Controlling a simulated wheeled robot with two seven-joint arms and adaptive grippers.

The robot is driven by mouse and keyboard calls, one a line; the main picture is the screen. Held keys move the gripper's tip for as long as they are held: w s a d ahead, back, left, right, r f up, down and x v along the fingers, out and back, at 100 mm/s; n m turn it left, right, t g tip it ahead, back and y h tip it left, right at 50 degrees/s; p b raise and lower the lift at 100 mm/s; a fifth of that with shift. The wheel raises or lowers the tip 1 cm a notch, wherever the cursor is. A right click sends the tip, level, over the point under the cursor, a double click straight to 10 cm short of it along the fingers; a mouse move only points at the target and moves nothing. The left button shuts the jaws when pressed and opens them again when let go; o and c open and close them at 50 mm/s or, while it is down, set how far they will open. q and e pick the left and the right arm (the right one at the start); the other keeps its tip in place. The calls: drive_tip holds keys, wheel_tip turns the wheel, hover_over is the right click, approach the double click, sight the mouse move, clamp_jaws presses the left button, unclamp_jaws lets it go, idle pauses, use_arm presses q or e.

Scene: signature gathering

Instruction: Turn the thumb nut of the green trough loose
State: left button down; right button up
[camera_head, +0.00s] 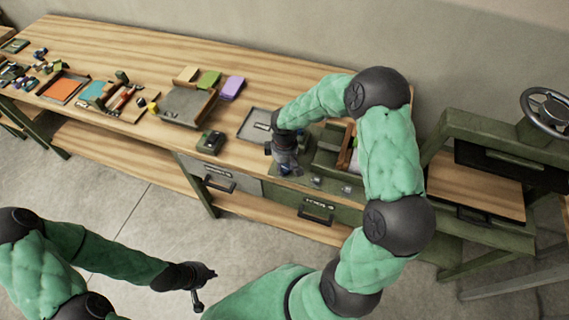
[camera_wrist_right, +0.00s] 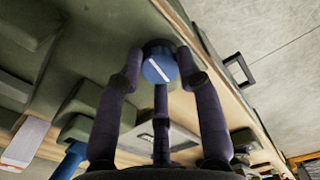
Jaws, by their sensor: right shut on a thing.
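The thumb nut (camera_wrist_right: 158,66) is a blue round knob with a white line across its face. The right wrist view shows it at the edge of the green trough (camera_wrist_right: 110,35). My right gripper (camera_wrist_right: 160,82) is shut on the nut, its dark fingers around the knob. In the head view the green trough (camera_head: 325,160) lies on the bench, partly behind my right arm.
A second blue knob (camera_wrist_right: 68,160) is at the lower left in the right wrist view. A grey tray (camera_head: 188,105), a small dark box (camera_head: 210,142) and coloured pads (camera_head: 231,87) lie left of the trough. A press with a handwheel (camera_head: 549,104) stands at the right.

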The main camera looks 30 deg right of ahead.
sight(284, 167)
drive_tip(key=shift+n+p, duration=0.3)
drive_tip(key=shift+n, duration=0.7)
drive_tip(key=o, duration=1.1)
drive_tip(key=shift+o, duration=0.2)
drive_tip(key=shift+r, duration=0.1)
wheel_tip(284, 167, up, 12)
